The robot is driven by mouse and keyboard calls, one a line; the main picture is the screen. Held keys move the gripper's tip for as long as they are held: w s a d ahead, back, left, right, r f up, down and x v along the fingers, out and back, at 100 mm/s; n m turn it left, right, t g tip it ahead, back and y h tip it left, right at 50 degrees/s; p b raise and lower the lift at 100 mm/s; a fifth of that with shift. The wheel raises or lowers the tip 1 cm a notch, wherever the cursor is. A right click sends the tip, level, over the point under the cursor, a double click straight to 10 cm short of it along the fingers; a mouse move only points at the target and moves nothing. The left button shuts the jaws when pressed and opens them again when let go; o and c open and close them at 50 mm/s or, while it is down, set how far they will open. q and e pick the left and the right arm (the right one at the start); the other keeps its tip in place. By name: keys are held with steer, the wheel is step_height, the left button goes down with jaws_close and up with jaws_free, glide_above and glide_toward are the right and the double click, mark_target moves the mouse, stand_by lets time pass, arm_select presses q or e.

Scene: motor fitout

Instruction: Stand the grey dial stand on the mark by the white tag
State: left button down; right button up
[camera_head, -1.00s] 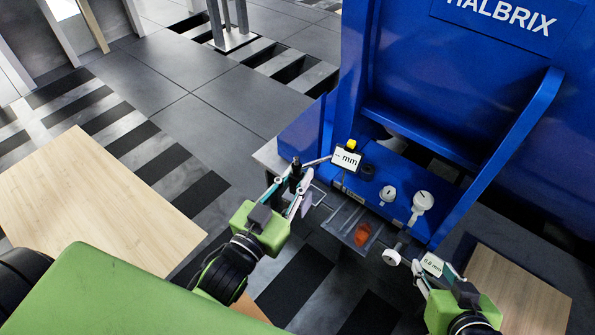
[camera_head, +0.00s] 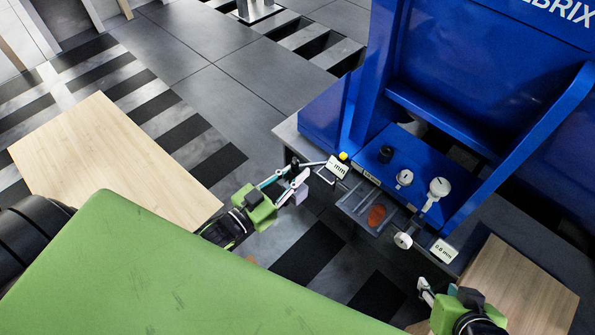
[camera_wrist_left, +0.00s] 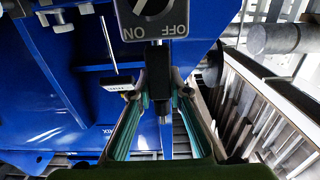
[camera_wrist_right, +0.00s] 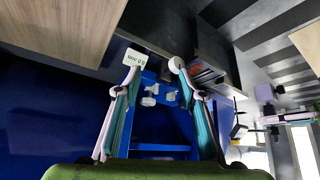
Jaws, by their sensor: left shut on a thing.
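My left gripper (camera_head: 296,184) is shut on the dark post of the grey dial stand (camera_wrist_left: 160,80). Its block with the ON/OFF switch (camera_wrist_left: 155,18) fills the top of the left wrist view. My right gripper (camera_head: 427,290) is open and empty, also seen in the right wrist view (camera_wrist_right: 160,75).
A round white dial (camera_head: 402,240) and a "0.8 mm" plate (camera_head: 443,250) are nearby.

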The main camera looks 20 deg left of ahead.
arm_select(q)
steer(key=shift+r, duration=0.25)
